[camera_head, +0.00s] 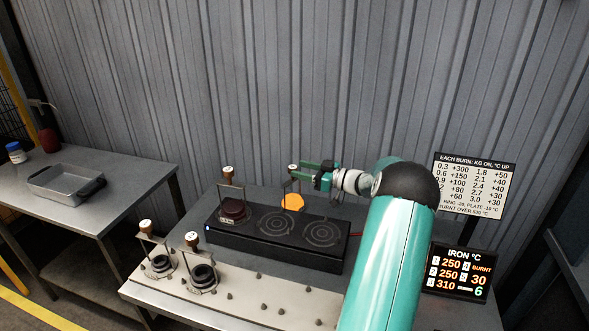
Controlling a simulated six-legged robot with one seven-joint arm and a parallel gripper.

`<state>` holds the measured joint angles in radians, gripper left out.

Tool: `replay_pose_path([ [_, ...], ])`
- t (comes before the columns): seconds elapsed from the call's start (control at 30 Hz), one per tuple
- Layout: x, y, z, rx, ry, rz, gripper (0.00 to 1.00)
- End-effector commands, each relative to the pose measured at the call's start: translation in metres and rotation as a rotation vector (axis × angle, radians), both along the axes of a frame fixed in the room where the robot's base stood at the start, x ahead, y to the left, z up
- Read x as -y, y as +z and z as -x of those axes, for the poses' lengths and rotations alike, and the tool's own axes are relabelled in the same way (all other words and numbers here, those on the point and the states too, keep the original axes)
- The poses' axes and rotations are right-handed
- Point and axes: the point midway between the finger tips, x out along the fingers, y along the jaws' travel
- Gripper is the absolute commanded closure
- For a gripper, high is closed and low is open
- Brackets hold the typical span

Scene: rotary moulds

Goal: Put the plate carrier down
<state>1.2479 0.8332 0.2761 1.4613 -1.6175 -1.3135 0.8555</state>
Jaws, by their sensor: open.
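A plate carrier (293,169) with a round knob and thin frame stands upright behind the black hotplate unit, at the middle of the bench. A glowing orange plate (292,202) shows at its foot, its lower edge partly hidden by the unit. Another carrier (228,171) stands on the unit's left ring with a dark brown plate (233,210). Two more carriers (145,227) (192,239) stand on the pale front board with dark ring-shaped pieces.
The black hotplate unit (290,252) has bare middle and right rings. Small pegs dot the pale board (250,302). A sign (475,185) and an iron temperature display (459,274) stand at right. A side table at left holds a grey tray (66,184). A corrugated wall is behind.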

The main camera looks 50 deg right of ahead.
Motion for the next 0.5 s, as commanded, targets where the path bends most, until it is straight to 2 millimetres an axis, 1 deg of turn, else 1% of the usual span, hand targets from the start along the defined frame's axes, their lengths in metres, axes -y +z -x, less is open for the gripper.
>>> replay_pose_path([
  [0.03,0.003,0.0,0.009,-0.001,-0.001,0.0,0.5],
  [0.1,0.007,0.0,0.019,-0.001,-0.001,0.0,0.5],
  [0.23,0.011,0.0,0.032,-0.001,0.0,0.0,0.5],
  [0.4,0.012,0.0,0.035,0.0,0.001,0.0,0.5],
  [0.47,0.01,0.003,0.031,-0.001,-0.004,0.007,0.5],
  [0.5,0.007,0.007,0.026,-0.002,-0.013,0.016,0.5],
])
